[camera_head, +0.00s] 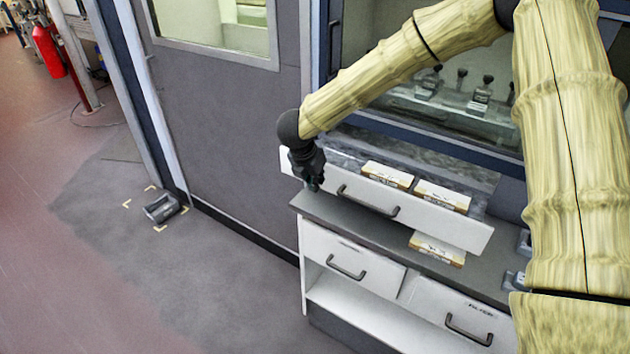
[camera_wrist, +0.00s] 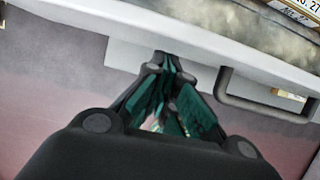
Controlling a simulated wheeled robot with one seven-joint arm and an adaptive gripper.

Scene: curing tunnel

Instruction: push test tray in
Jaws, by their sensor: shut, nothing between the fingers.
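The test tray appears to be the pulled-out drawer with a white front (camera_head: 440,226) and a dark bar handle (camera_head: 368,201). It stands out over the grey counter, with two labelled boxes (camera_head: 388,175) inside. My gripper (camera_head: 314,186) is shut and empty, in front of the tray's left end, left of the handle. In the wrist view, the closed fingertips (camera_wrist: 165,62) point at the lower edge of the white front (camera_wrist: 130,22), with the handle (camera_wrist: 262,105) to their right. I cannot tell whether they touch it.
Another labelled box (camera_head: 437,248) lies on the counter below the tray front. Two drawers with handles (camera_head: 347,267) are under the counter. A glazed chamber (camera_head: 460,95) stands behind. The floor left of the cabinet is mostly clear, with a dark grey device (camera_head: 162,207) on it.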

